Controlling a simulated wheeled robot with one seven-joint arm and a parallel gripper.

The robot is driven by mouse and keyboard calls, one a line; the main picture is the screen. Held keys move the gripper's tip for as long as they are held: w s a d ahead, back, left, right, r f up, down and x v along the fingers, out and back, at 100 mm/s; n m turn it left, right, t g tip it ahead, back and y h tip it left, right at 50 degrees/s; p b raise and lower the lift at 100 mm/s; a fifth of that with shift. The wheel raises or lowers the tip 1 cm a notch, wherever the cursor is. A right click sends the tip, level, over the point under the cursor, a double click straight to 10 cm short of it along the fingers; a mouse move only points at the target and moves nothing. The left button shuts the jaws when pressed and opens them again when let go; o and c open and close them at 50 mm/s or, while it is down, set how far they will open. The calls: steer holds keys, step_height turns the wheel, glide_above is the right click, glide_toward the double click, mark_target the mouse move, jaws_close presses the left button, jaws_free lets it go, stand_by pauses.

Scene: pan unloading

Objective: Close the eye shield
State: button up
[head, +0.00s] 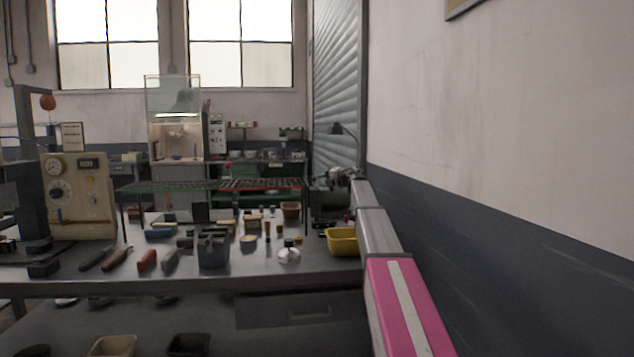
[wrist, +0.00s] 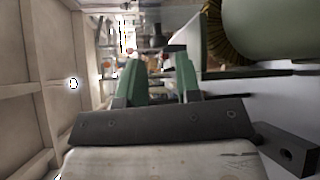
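A green bench grinder (head: 328,203) stands at the right end of the workbench, partly hidden by my arm. In the wrist view, a rounded green housing (wrist: 207,30) with a bristly brown wheel (wrist: 240,30) shows close by at the upper right. I cannot clearly pick out the eye shield in either view. My gripper (wrist: 157,68) shows in the wrist view with two green fingers apart and nothing seen between them. It is left of the housing and wheel. In the head view the gripper cannot be made out at the far end of my arm.
The workbench (head: 215,278) holds a yellow bin (head: 341,241), a dark grey block-like holder (head: 213,250), a white round item (head: 289,255) and several hand tools. A beige machine with dials (head: 78,195) stands left. A wall (head: 520,150) runs along the right.

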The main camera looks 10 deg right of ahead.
mark_target(314, 180)
steer(key=x, duration=0.3)
steer(key=shift+w+a+f, duration=0.1)
steer(key=shift+w, duration=0.05)
jaws_close()
